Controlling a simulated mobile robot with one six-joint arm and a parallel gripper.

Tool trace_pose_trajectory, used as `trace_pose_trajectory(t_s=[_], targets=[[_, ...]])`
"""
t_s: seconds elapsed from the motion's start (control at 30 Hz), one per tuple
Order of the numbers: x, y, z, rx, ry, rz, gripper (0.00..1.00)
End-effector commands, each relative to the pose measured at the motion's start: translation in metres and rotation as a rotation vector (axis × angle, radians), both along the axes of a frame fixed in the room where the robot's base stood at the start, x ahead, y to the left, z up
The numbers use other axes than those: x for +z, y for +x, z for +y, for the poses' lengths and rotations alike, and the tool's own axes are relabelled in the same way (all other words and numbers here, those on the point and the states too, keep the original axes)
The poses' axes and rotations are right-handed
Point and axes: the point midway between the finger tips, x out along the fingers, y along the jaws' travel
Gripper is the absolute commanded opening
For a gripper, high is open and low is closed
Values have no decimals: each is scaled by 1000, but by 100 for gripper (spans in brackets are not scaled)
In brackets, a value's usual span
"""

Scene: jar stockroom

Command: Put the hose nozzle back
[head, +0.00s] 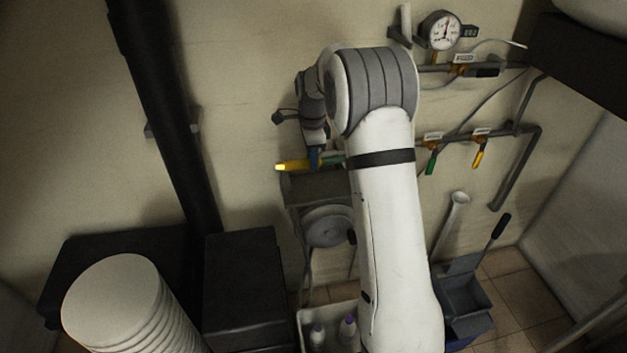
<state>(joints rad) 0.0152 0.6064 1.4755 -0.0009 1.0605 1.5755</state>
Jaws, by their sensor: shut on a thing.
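The hose nozzle (294,165) has a yellow front end pointing left and a green part to the right. It lies roughly level against the pale wall in the head view. My gripper (315,159) comes down onto the middle of the nozzle and is shut on it. My arm hides the nozzle's right end. Just below the nozzle is a grey box-like bracket (312,187) on the wall, with a round grey hose reel (328,226) under it. I cannot tell whether the nozzle touches the bracket.
Right of my arm, pipes carry valves with green (432,162) and yellow (479,157) handles, below a gauge (441,31). A thick black pipe (170,110) stands left. Below are stacked white lids (113,292), a black box (243,289), a bottle caddy (306,322) and a grey bucket (463,296).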

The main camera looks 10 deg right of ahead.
Motion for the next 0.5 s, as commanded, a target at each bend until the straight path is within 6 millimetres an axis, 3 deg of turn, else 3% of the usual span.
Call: trace_pose_trajectory(t_s=[0.2, 0.5], targets=[[-37, 0, 4, 8, 0, 1, 0], [-67, -1, 7, 13, 0, 2, 0]])
